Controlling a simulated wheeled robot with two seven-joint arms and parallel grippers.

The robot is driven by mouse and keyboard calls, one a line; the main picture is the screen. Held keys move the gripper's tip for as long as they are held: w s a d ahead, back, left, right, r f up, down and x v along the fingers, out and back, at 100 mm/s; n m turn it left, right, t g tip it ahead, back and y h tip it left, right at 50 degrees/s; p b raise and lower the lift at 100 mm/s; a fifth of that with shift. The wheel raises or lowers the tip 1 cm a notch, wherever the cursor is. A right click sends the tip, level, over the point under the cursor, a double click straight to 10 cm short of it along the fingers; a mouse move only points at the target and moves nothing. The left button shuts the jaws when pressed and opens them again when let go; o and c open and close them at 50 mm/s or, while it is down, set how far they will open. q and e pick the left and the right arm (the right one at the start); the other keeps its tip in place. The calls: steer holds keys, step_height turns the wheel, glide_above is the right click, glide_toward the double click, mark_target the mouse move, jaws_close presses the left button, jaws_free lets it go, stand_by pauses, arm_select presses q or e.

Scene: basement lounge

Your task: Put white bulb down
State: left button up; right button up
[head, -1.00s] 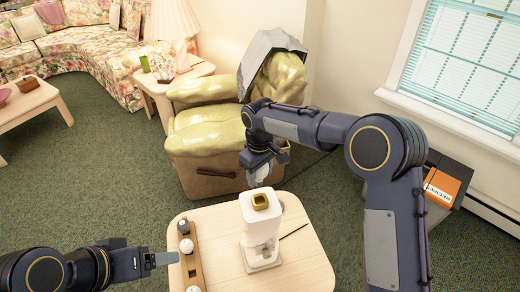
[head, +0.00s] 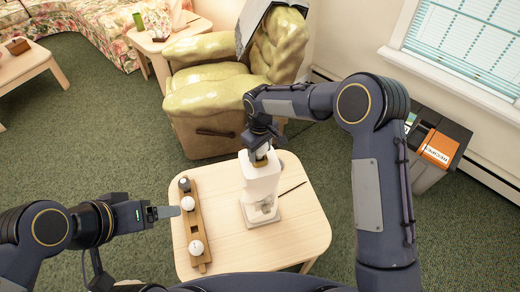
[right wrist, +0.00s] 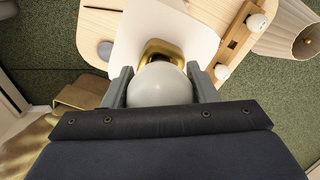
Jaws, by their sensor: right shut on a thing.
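My right gripper (head: 262,152) is shut on the white bulb (right wrist: 160,86), which shows between the two fingers in the right wrist view. It holds the bulb at the gold socket (right wrist: 165,50) on top of the white lamp base (head: 261,182). I cannot tell whether the bulb touches the socket or is seated in it; the head view hides the bulb behind the gripper. The lamp stands upright on the small wooden table (head: 235,253). My left gripper (head: 172,211) is beside the table's left edge, near the wooden bulb rack; its finger gap is not clear.
The wooden rack (head: 195,220) on the table's left carries a grey bulb (head: 184,184) and two white ones (head: 196,247). A thin dark stick (head: 293,188) lies right of the lamp. A green armchair (head: 215,90) stands behind; a dark box (head: 437,147) is right.

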steer(key=shift+f, duration=0.2)
steer(key=o, duration=0.9)
step_height(320, 180, up, 12)
steer(key=shift+r, duration=0.25)
